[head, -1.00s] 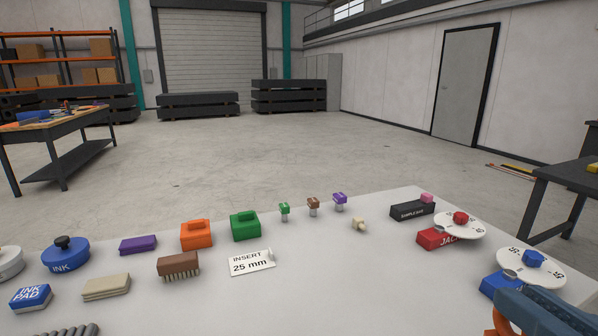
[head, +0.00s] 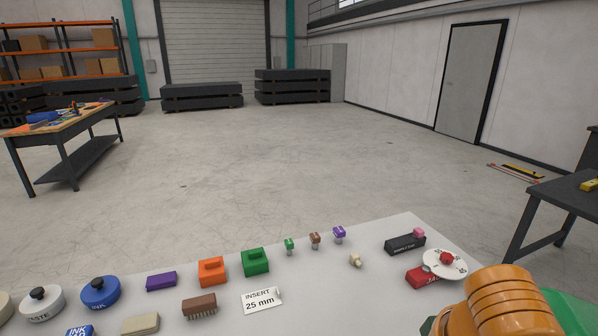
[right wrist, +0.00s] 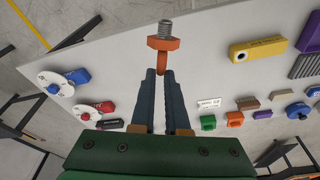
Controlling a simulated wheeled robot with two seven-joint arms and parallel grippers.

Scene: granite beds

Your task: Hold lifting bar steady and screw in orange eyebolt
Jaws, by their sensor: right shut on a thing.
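In the right wrist view, the orange eyebolt (right wrist: 163,43) stands beyond the fingertips of my right gripper (right wrist: 160,73), its grey threaded shank pointing away. The gripper is shut on the eyebolt, which shows partly between the blue-grey fingers. In the head view, an orange ribbed part of my right arm and some green fill the lower right corner; its fingertips do not show there. A yellow labelled bar (right wrist: 258,48) lies on the pale slab in the wrist view. My left gripper is out of view.
The pale slab (head: 330,290) holds an orange block (head: 212,271), a green block (head: 255,262), a brown brush (head: 199,306), an INSERT 25 mm card (head: 262,299), blue ink pot (head: 100,293) and a red jack with dial (head: 445,263).

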